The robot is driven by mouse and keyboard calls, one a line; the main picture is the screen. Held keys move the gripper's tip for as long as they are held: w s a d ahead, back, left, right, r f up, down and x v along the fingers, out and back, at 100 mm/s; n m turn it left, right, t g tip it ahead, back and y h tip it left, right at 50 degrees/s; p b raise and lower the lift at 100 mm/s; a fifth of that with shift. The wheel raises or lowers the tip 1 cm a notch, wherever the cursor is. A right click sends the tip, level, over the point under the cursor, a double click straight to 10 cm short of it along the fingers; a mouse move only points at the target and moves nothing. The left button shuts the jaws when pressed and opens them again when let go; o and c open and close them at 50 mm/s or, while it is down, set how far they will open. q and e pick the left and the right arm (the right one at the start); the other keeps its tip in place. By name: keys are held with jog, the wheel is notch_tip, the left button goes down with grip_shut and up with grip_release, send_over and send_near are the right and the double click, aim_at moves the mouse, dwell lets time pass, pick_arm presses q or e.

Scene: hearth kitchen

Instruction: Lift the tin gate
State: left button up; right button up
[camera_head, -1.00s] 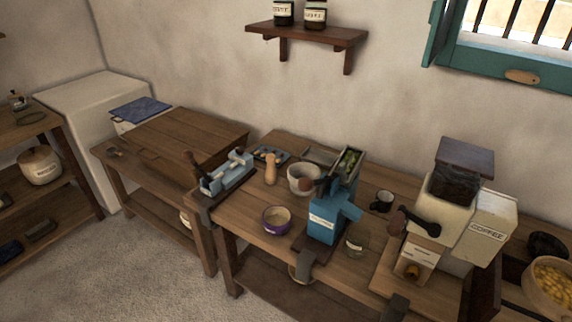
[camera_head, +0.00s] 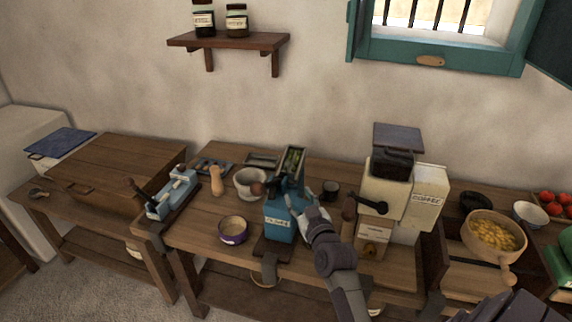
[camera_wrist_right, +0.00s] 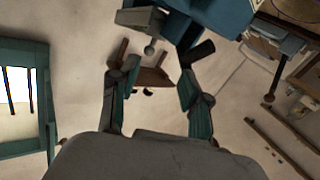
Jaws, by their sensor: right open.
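A blue machine (camera_head: 280,222) with a pale label stands on the wooden bench, with green pieces in its top trough (camera_head: 292,160). A smaller blue bench device (camera_head: 172,196) with a dark-handled lever stands on the left end of the bench. I cannot tell which part is the tin gate. My right gripper (camera_head: 306,198) is at the right side of the blue machine, partly blending with it. In the right wrist view its fingers (camera_wrist_right: 157,68) are apart with nothing between them, and blue machine parts (camera_wrist_right: 220,18) lie just beyond. My left gripper is out of view.
A cream coffee grinder (camera_head: 385,192) with a dark crank stands close right of my gripper. A purple-rimmed bowl (camera_head: 233,232), a mortar (camera_head: 250,182) and a dark mug (camera_head: 330,189) crowd the bench. A wall shelf (camera_head: 235,42) is above.

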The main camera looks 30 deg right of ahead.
aim_at(288, 166)
jog(key=shift+h, duration=0.4)
jog(key=x, duration=0.4)
jog(key=r+p+x, duration=0.1)
jog(key=x, duration=0.3)
jog(key=r+x, duration=0.1)
jog(key=x, duration=0.3)
jog(key=shift+w+d+p, duration=0.15)
jog(key=shift+d+p, duration=0.2)
jog(key=shift+d, duration=0.1)
jog(key=shift+w+d, duration=0.2)
jog(key=shift+w, duration=0.5)
grip_shut()
